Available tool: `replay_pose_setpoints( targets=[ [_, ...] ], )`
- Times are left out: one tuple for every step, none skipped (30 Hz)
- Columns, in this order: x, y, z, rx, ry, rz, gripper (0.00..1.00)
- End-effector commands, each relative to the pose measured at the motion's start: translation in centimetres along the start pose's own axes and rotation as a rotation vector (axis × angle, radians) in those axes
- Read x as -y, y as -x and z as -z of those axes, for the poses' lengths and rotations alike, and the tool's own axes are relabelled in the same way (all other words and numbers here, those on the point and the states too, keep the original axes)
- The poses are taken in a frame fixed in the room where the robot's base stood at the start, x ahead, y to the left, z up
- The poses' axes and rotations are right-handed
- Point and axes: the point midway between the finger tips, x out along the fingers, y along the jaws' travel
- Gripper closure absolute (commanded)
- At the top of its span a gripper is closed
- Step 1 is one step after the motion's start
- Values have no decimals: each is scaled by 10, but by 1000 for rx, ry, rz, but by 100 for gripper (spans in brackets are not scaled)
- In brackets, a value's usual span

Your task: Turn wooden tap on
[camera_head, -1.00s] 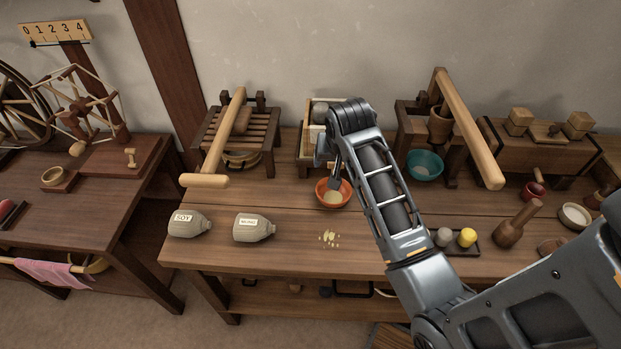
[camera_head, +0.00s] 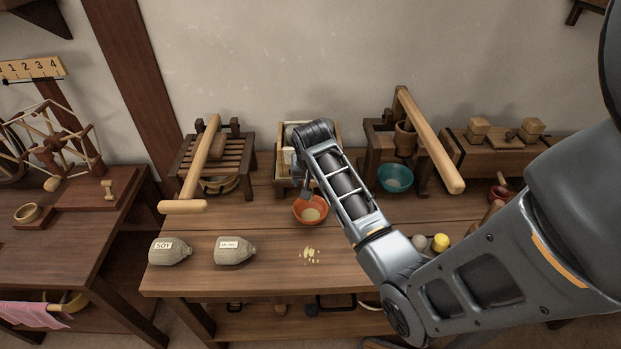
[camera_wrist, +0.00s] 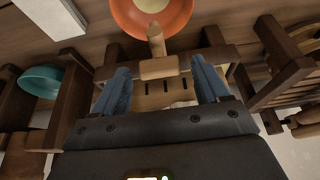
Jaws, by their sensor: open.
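A pale wooden tap (camera_wrist: 156,42) shows in the wrist view, with a round-ended stem and a wider crosspiece. It sits at the front of a slotted wooden box frame (camera_wrist: 218,58), beside the orange bowl (camera_wrist: 125,14). My gripper (camera_wrist: 162,84) is open, with its blue fingers on either side of the tap's crosspiece and a gap on both sides. In the head view the orange bowl (camera_head: 299,214) holds something pale and stands in front of the box (camera_head: 282,180). My arm hides the tap and most of my gripper (camera_head: 307,188) there.
Left of the box stands a slatted press with a long wooden lever (camera_head: 199,165). Right of it is another lever press (camera_head: 430,140) with a teal bowl (camera_head: 395,187). A white block (camera_wrist: 50,14) is close by.

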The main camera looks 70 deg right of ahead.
Motion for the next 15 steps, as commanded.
replay_pose_setpoints(
  targets=[
    [0, -1, 0, 1, 0, 0, 26],
    [0, -1, 0, 0, 0, 0, 26],
    [0, -1, 0, 0, 0, 0, 26],
    [0, -1, 0, 0, 0, 0, 26],
    [0, -1, 0, 0, 0, 0, 26],
    [0, -1, 0, 0, 0, 0, 26],
    [0, -1, 0, 0, 0, 0, 26],
    [0, -1, 0, 0, 0, 0, 28],
    [0, -1, 0, 0, 0, 0, 32],
    [0, -1, 0, 0, 0, 0, 35],
    [0, -1, 0, 0, 0, 0, 38],
    [0, -1, 0, 0, 0, 0, 42],
    [0, -1, 0, 0, 0, 0, 45],
    [0, -1, 0, 0, 1, 0, 48],
    [0, -1, 0, 0, 1, 0, 51]
  ],
)
